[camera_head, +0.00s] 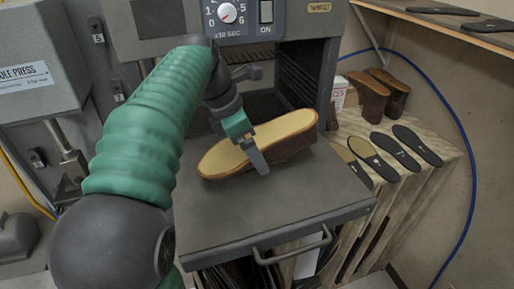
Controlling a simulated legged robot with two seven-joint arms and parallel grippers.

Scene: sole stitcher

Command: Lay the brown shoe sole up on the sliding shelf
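The brown shoe (292,147) lies across the sliding shelf (225,222), its pale tan sole facing up. It looks slightly tilted, with its right end higher. The shelf is pulled out in front of the dark oven opening. My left gripper (258,156) is at the middle of the shoe, with one grey finger hanging across the sole and down its near side. The other finger is not clearly visible, so I cannot tell whether the gripper is closed on the shoe. My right gripper is not in view.
A wooden bench (432,187) on the right holds several dark insoles and a pair of brown boots (378,93). A wall shelf (450,22) holds more insoles. The sole press (35,60) stands at left. The shelf's handle (293,252) projects in front; the shelf's front part is bare.

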